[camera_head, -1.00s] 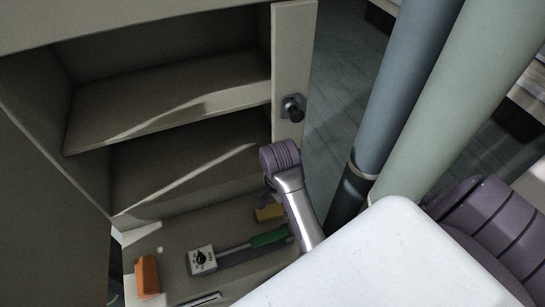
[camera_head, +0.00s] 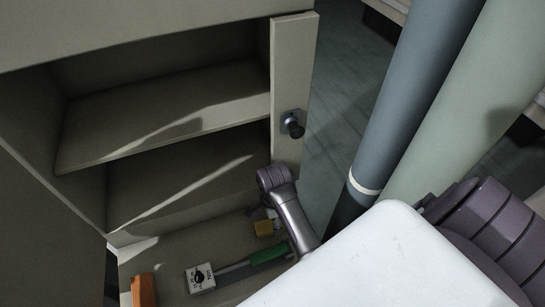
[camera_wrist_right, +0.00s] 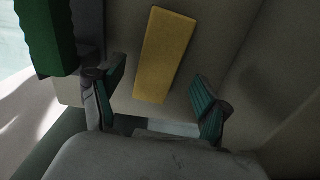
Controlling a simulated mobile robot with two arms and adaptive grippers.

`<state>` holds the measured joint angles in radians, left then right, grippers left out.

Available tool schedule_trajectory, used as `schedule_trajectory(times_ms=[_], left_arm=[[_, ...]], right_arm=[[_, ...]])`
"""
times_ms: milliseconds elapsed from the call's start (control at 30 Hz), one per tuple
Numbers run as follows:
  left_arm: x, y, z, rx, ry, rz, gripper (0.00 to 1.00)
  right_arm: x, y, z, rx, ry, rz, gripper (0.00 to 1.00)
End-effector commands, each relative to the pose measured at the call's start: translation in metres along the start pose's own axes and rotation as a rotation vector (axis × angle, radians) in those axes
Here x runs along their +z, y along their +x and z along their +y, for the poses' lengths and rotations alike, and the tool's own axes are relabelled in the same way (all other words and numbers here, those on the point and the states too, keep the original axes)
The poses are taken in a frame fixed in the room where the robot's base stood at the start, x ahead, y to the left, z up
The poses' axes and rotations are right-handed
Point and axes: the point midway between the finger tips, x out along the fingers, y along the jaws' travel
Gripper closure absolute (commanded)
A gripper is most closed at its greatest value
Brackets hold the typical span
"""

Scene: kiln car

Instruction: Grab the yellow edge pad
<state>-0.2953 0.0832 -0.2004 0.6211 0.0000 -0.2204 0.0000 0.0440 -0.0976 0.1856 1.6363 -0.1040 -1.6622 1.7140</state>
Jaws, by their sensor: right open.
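The yellow edge pad (camera_head: 264,228) lies on the cabinet's bottom surface, just below my right wrist in the head view. In the right wrist view the yellow edge pad (camera_wrist_right: 166,52) is a long, flat yellow block, its near end between my fingers. My right gripper (camera_wrist_right: 158,82) is open, one green-padded finger on each side of the pad's near end, and it holds nothing. In the head view my right gripper (camera_head: 268,211) is small, dark and partly hidden by the wrist. My left gripper is not in view.
A green-handled tool (camera_head: 269,254) lies close in front of the pad; a green block-like part (camera_wrist_right: 48,35) shows at the wrist view's left. A white dial box (camera_head: 200,278) and an orange block (camera_head: 143,290) lie farther left. The cabinet shelf (camera_head: 165,130) overhangs behind.

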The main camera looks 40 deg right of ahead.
Motion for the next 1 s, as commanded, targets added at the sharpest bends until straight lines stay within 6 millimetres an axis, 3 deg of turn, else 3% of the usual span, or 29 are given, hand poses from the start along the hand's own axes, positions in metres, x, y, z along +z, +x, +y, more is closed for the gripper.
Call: schedule_trajectory(times_ms=[67,200,467,800,1000], left_arm=[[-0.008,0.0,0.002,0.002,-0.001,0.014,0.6],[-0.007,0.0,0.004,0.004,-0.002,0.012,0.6],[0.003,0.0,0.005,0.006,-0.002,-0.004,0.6],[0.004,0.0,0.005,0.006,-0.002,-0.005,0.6],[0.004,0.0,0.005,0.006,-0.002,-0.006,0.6]], right_arm=[[-0.001,0.013,0.002,0.003,-0.001,0.003,0.24],[0.0,0.027,0.001,0.0,-0.001,0.0,0.24],[0.0,0.03,0.001,-0.001,-0.001,0.0,0.24],[0.0,0.03,0.001,-0.001,-0.001,0.0,0.78],[0.0,0.03,0.001,-0.001,-0.001,0.0,0.78]])
